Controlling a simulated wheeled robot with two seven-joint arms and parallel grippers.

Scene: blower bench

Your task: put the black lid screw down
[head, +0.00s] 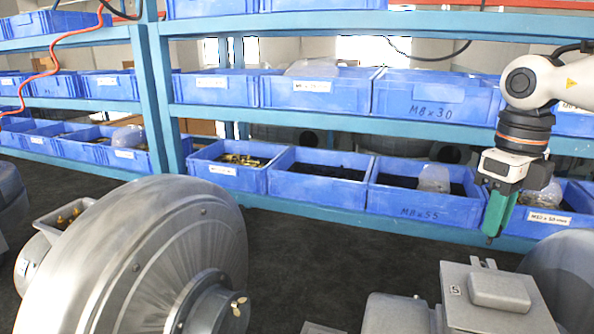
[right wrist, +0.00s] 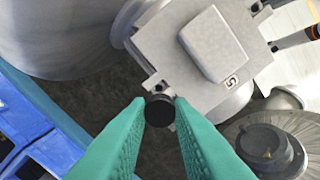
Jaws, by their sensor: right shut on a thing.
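My right gripper (head: 491,236) hangs in front of the lower blue bins, above and behind the grey metal box marked 5 (head: 470,312). In the right wrist view its green fingers (right wrist: 160,112) are shut on the black lid screw (right wrist: 159,111), whose round dark head shows between the tips. The screw is too small to make out in the head view. The grey box (right wrist: 195,75) lies just beyond the fingertips in the right wrist view, with slotted lugs on its edge near the screw. I cannot tell whether the screw touches it. My left gripper is out of view.
Blue bins (head: 425,205) line the teal shelf behind. Dark floor (head: 310,265) is open between blower and box. A dark-handled tool (right wrist: 295,39) shows in the wrist view.

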